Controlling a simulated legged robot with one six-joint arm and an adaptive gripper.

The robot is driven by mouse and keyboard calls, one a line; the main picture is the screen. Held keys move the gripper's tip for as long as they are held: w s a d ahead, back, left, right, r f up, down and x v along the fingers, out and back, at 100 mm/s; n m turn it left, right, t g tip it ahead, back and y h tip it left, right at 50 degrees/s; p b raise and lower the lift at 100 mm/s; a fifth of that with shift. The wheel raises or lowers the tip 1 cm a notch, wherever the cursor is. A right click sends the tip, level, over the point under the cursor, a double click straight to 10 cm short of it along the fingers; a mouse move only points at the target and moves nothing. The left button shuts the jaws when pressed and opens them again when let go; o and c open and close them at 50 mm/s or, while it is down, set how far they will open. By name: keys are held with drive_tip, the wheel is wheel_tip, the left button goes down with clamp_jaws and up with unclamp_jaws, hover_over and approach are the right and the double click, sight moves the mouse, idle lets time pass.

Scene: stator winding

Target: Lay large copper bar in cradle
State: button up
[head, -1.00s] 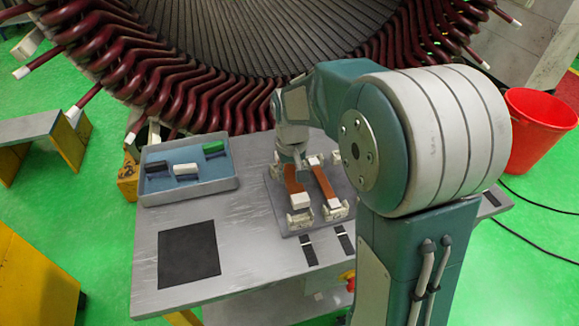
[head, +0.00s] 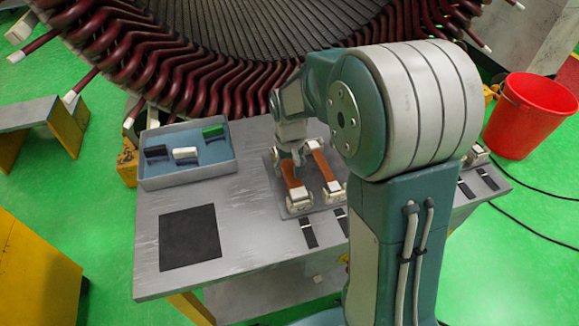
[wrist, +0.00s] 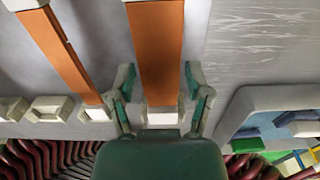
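Two orange-copper bars with white ends lie side by side on a grey plate (head: 312,207) in the head view. The left bar (head: 293,178) is under my gripper (head: 289,157); the right bar (head: 324,167) lies beside it. White cradle-like blocks (head: 299,202) stand at the near ends of the bars. In the wrist view, my gripper (wrist: 161,97) has its fingers apart, one on each side of a wide bar (wrist: 156,50) near its white end, with gaps showing. A second bar (wrist: 60,55), narrower in view, lies to its left. Which bar is larger is hard to tell.
A blue-grey tray (head: 147,184) holds black, white and green blocks at the table's back left. A black mat (head: 190,238) lies front left. Black strips (head: 308,232) lie near the plate. The large stator (head: 180,90) rises behind the table. A red bin (head: 530,115) stands at right.

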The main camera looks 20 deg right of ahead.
sight(289, 170)
idle(0.4)
wheel_tip(289, 170, up, 12)
idle(0.5)
drive_tip(key=s+r+t, duration=0.2)
drive_tip(key=s, duration=0.8)
drive_tip(key=s+r+t, duration=0.2)
drive_tip(key=s+t, duration=0.1)
drive_tip(key=s, duration=0.7)
drive_tip(key=shift+s+t, duration=0.3)
drive_tip(key=shift+s, duration=0.05)
